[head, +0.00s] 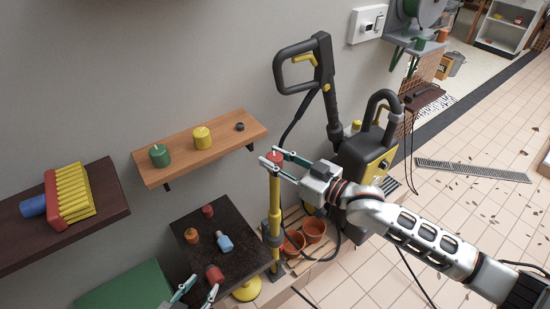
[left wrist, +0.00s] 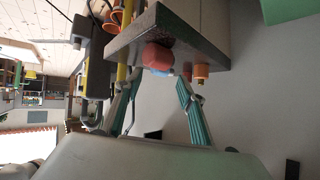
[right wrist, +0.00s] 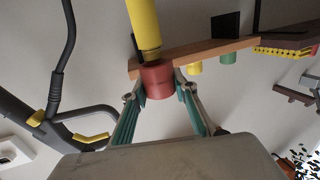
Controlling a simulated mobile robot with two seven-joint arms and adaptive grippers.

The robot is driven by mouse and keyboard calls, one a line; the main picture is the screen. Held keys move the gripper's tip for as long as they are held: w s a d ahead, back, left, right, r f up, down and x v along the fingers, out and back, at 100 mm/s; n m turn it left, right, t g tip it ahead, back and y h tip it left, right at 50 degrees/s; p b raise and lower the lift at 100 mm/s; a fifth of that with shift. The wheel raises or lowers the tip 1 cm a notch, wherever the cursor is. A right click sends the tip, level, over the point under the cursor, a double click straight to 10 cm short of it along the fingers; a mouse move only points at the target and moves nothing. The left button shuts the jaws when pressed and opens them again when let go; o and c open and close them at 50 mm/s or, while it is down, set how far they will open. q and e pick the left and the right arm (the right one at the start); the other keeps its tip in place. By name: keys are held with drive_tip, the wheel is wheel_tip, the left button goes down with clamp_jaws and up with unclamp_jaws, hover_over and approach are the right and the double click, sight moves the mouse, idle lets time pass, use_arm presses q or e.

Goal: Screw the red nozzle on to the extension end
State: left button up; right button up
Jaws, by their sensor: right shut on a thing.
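The red nozzle (head: 274,157) is at the top end of the upright yellow extension (head: 274,205) in the head view. My right gripper (head: 270,159) is shut on the nozzle, one finger on each side. In the right wrist view the red nozzle (right wrist: 157,80) sits in line with the yellow extension (right wrist: 144,25) and appears to touch its end; how far it is threaded cannot be seen. My left gripper (head: 200,287) is open and empty at the near edge of the dark table. It also shows open in the left wrist view (left wrist: 159,82).
The dark table (head: 240,262) holds a red piece (head: 214,273), another red piece (head: 207,211), an orange piece (head: 191,236) and a blue bottle (head: 224,243). A wooden shelf (head: 176,173) is on the wall. The pressure washer (head: 360,158) and terracotta pots (head: 314,229) stand near the extension.

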drive_tip(key=shift+f+b, duration=0.55)
drive_tip(key=shift+f, duration=0.35)
drive_tip(key=o, duration=1.1)
drive_tip(key=shift+d, duration=0.1)
drive_tip(key=v, duration=1.2)
